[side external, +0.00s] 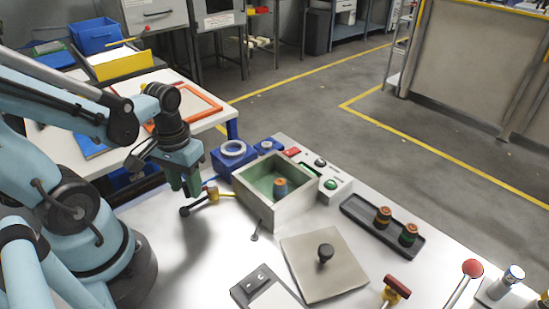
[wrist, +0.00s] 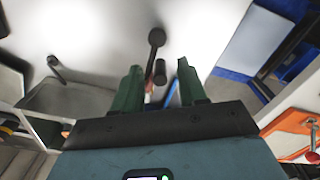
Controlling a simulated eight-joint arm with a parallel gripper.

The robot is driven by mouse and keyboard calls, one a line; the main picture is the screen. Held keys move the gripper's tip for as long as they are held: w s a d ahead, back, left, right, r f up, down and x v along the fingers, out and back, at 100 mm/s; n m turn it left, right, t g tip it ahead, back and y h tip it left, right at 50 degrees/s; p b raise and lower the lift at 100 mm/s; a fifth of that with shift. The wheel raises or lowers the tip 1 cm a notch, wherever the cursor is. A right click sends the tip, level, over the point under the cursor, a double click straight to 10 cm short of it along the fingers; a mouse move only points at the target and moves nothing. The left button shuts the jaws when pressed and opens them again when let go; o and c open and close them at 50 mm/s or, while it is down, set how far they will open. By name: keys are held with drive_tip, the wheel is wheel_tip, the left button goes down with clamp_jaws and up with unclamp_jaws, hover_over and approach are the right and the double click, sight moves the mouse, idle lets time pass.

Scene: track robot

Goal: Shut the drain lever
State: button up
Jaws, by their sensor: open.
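The drain lever (side external: 197,204) is a thin rod with a dark knob, beside a brass-coloured valve body at the left wall of the open box (side external: 262,208). It slants down to the left, low over the table. In the wrist view the lever (wrist: 154,53) shows ahead of and between my fingertips, with its dark knob at the far end. My gripper (side external: 187,191) points down with green fingers, close to the lever. In the wrist view my gripper (wrist: 159,68) is open, with a gap between its fingers. I cannot tell whether a finger touches the lever.
A small lever (side external: 256,232) stands at the box's front. A plate with a knob (side external: 318,272) and a dark tray (side external: 383,228) lie to the right. The metal table (side external: 180,270) is clear in front of my gripper.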

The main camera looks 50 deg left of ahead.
drive_tip(key=shift+f, duration=0.35)
clamp_jaws()
